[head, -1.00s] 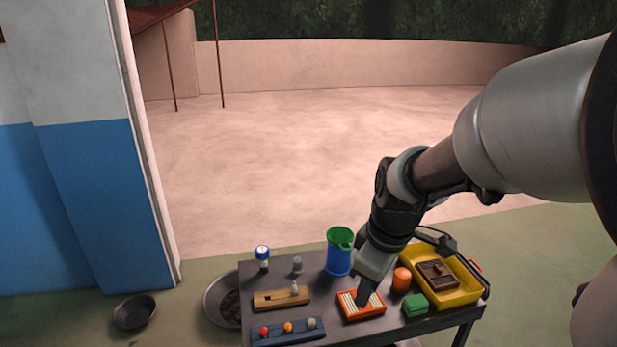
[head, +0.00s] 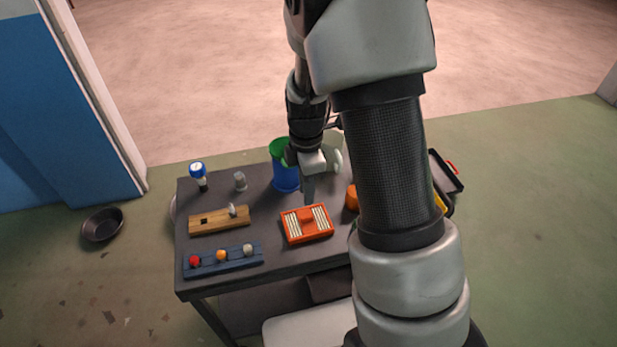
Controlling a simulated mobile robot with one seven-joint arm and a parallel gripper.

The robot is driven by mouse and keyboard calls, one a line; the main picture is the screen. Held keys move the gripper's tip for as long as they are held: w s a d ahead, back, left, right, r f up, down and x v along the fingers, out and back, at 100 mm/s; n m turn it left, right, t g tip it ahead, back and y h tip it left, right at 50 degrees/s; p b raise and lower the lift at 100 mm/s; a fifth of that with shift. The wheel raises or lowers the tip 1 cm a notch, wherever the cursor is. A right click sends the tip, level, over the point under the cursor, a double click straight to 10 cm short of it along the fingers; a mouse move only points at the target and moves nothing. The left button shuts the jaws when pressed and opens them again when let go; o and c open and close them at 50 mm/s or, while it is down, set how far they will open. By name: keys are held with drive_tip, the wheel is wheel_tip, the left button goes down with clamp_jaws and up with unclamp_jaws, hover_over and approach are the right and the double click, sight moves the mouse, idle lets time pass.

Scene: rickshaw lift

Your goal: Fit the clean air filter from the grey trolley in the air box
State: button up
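The air filter (head: 293,225) lies flat on the grey trolley (head: 285,263). It has an orange-red frame, pale pleats and a raised orange grip in the middle. Only one narrow finger shows plainly, so I cannot tell whether the gripper is open or shut. I cannot make out the air box in this view.
A wooden block (head: 219,221), a blue rack with coloured knobs (head: 222,262), a blue-white bottle (head: 198,174), a small grey piece (head: 240,181) and a blue jug (head: 285,178) stand around the filter. My arm hides the trolley's right part. A dark bowl (head: 102,225) lies on the floor.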

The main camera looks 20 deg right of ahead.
sight(307, 216)
drive_tip(key=shift+f+b, duration=0.5)
drive_tip(key=shift+f, duration=0.35)
wheel_tip(307, 216, down, 9)
drive_tip(key=b, duration=0.6)
drive_tip(key=shift+r+b, duration=0.2)
drive_tip(key=shift+b, duration=0.1)
clamp_jaws()
drive_tip(key=shift+r, duration=0.1)
drive_tip(key=shift+r+p, duration=2.3)
drive_tip(key=shift+r, duration=1.15)
